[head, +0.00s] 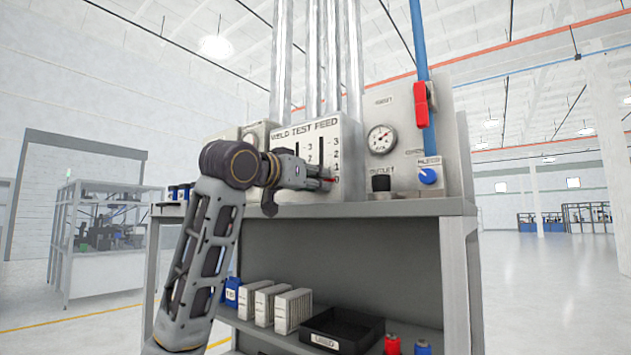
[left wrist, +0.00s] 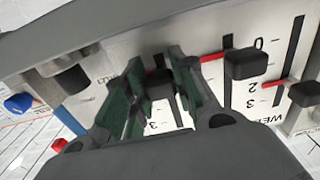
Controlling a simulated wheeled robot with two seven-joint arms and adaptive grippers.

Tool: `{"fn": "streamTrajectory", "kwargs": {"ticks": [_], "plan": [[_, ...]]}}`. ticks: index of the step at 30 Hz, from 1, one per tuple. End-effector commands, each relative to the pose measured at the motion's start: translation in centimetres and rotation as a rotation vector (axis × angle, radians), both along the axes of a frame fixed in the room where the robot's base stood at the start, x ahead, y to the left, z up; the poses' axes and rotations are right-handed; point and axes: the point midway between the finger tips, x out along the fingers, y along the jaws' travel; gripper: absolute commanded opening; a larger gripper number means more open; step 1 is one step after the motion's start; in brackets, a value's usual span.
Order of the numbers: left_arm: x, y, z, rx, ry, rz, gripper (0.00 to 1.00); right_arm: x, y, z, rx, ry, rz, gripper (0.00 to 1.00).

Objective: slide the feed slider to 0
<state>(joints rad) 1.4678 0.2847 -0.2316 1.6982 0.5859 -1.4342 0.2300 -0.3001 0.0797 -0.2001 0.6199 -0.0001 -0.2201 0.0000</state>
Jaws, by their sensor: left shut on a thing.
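The panel marked WELD TEST FEED (head: 345,135) has vertical slots with scales running from 3 at the top to 0 at the bottom. My left gripper (head: 328,180) is at the lower end of the rightmost slot, under FEED. A red pointer shows by its fingertips, close to the 0 mark. In the left wrist view, which is upside down, the green fingers are shut around the dark feed slider knob (left wrist: 159,86). My right gripper is not in view.
The test slider knob (left wrist: 246,64) is beside my fingers, and the weld slider knob (left wrist: 304,95) has its pointer near 2. A gauge (head: 381,139), a blue knob (head: 428,176) and a red-handled valve (head: 420,104) are to the right. A black bin (head: 342,330) sits below.

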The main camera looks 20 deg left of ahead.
Motion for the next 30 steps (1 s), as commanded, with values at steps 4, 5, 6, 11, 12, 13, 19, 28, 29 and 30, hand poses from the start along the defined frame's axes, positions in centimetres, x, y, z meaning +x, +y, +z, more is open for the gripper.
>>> {"fn": "streamTrajectory", "kwargs": {"ticks": [4,5,6,11,12,13,19,28,29,30], "plan": [[0.3,-0.3,-0.7,0.007,0.018,-0.003,0.0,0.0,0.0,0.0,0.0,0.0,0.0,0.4],[0.3,-0.3,-0.7,0.008,0.018,-0.003,0.0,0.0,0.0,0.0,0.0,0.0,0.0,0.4],[0.3,-0.3,-0.8,0.008,0.019,-0.003,0.0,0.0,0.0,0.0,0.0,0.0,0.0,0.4],[0.3,-0.3,-0.7,0.007,0.018,-0.003,0.44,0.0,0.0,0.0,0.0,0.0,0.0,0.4],[0.2,-0.3,-0.7,0.007,0.017,-0.003,0.48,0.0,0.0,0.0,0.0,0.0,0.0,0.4],[0.2,-0.3,-0.6,0.007,0.016,-0.003,0.48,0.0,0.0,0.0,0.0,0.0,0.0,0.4],[0.2,-0.2,-0.5,0.006,0.013,-0.002,0.48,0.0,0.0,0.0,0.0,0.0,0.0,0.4],[-0.5,0.1,-0.4,0.005,0.01,-0.002,0.48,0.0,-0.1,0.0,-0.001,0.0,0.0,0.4],[-0.7,0.2,-0.3,0.004,0.009,-0.002,0.48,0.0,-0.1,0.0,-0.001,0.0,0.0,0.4],[-1.0,0.3,-0.3,0.004,0.009,-0.002,0.48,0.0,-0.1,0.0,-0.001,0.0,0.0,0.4]]}}
